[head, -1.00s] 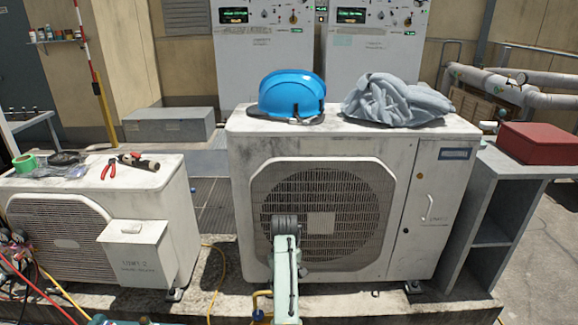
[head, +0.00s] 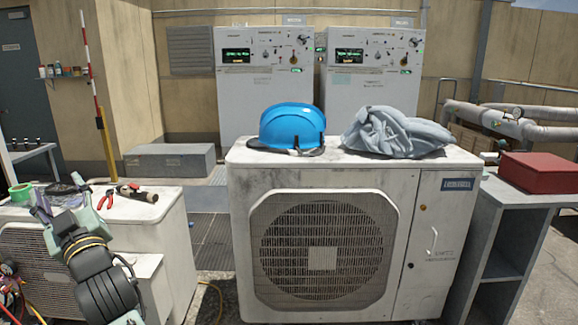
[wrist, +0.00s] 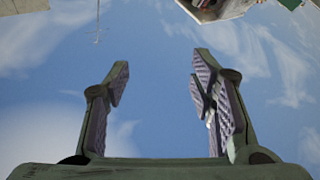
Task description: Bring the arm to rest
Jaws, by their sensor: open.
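My gripper (head: 57,203) is at the lower left of the head view, in front of the left condenser unit (head: 172,220). In the wrist view my gripper (wrist: 158,90) is open, its two fingers wide apart with nothing between them. That view shows mostly sky behind the fingers. My arm's dark wrist section hides part of the left unit's front and grille. I cannot tell the exact gap between the gripper and the unit.
Red pliers (head: 106,199), green tape (head: 21,196) and a dark tool (head: 138,193) lie on the left unit. The larger condenser (head: 412,180) carries a blue helmet (head: 290,126) and grey cloth (head: 396,132). A red box (head: 541,172) sits on a grey shelf (head: 497,240).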

